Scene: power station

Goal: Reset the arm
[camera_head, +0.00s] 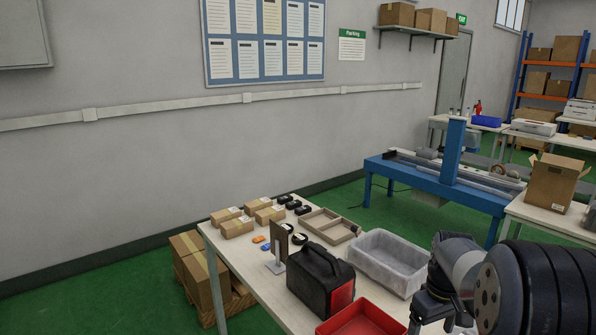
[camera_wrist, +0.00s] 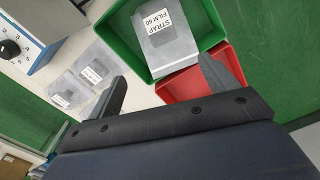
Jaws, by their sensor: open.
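My arm (camera_head: 468,275) shows at the lower right of the head view, bent over the near end of the table. My gripper (camera_wrist: 163,84) is open in the wrist view, its two fingers spread apart with nothing between them that it holds. Below the fingers are a green bin (camera_wrist: 122,42) and a red bin (camera_wrist: 185,86). A grey box labelled "STRAP FILM 60" (camera_wrist: 170,45) sits in the green bin, apart from the fingers.
The table holds cartons (camera_head: 237,226), a black and red case (camera_head: 318,279), a grey tub (camera_head: 390,262) and a red tray (camera_head: 362,318). Labelled packs (camera_wrist: 93,72) and a device with a knob (camera_wrist: 12,48) show in the wrist view. A blue conveyor bench (camera_head: 440,180) stands behind.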

